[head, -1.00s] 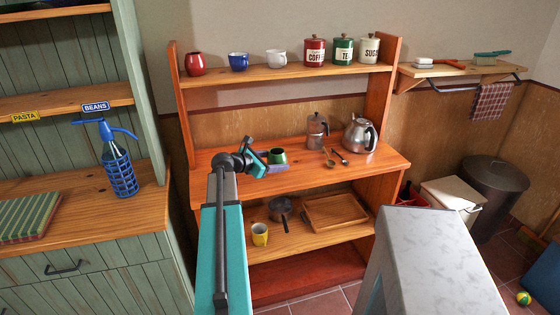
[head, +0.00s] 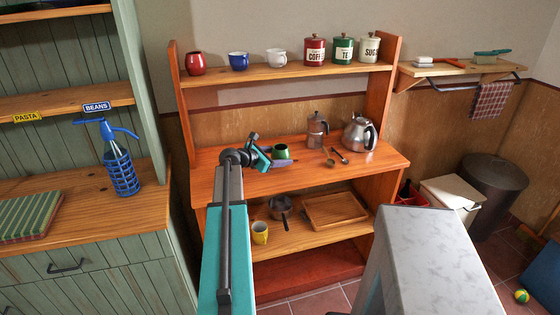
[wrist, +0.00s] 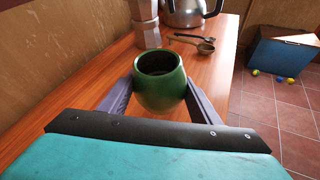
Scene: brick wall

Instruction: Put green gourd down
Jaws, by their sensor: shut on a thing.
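The green gourd (wrist: 160,84) is a rounded cup with a dark open top. My gripper (wrist: 158,92) is shut on it in the wrist view, with one finger on each side, and the gourd is upright. In the head view the gourd (head: 281,152) shows at the middle shelf (head: 225,180) of the orange-brown wooden rack, partly behind my gripper (head: 279,162). I cannot tell whether its base touches the wood.
A moka pot (head: 317,130), a steel kettle (head: 359,133) and two spoons (head: 328,157) stand or lie right of the gourd. The upper shelf (head: 270,73) holds cups and canisters. The middle shelf's left part is clear.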

